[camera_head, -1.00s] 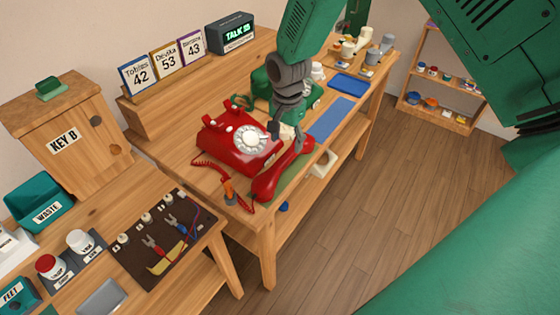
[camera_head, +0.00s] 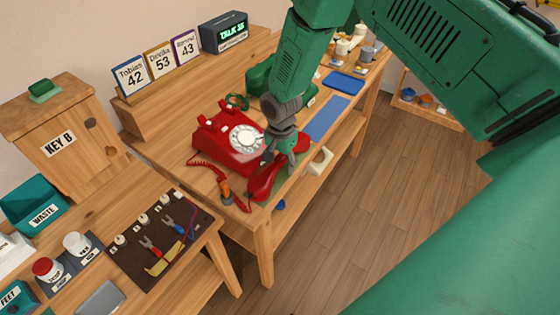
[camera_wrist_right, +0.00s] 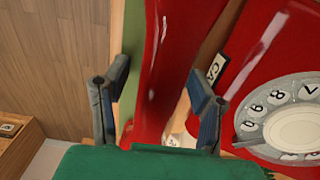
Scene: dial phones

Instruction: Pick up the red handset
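The red handset (camera_head: 263,184) lies along the front side of the red dial phone (camera_head: 215,143), near the table's edge; my right gripper hides its middle. In the right wrist view the handset (camera_wrist_right: 170,65) runs between the two fingers. My right gripper (camera_head: 272,152) is low over the handset. Its fingers (camera_wrist_right: 157,95) are apart, one on each side of the handset, with gaps showing. The phone's white dial (camera_wrist_right: 296,125) is right of the fingers. My left gripper is not in view.
An orange-handled tool (camera_head: 225,190) lies by the handset's near end. A green phone (camera_head: 262,78) stands behind my right arm. A blue mat (camera_head: 325,117) lies to the right. A dark tool mat (camera_head: 160,240) is on the near-left table.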

